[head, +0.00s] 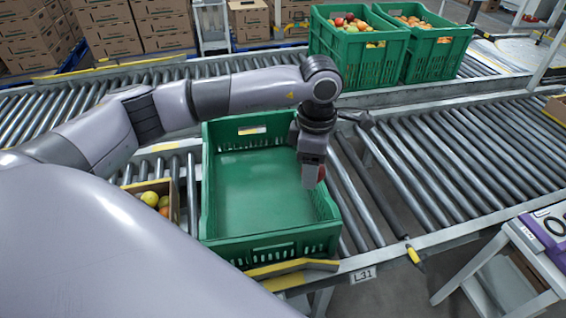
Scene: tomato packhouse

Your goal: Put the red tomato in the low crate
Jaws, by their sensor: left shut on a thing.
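A low green crate (262,243) stands on the near roller conveyor, and the part of its floor that shows is bare. My left gripper (319,177) comes in from the left and points down over the crate's right side. It is shut on the red tomato (321,173), which shows only partly behind the fingers. I cannot tell how high the tomato is above the crate floor. My right gripper is not in view.
A small box (176,212) with yellow and orange tomatoes stands left of the crate. Two taller green crates (355,75) (437,67) full of tomatoes stand on the back conveyor. A purple item (548,236) lies on a stand at the right. Rollers right of the crate are clear.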

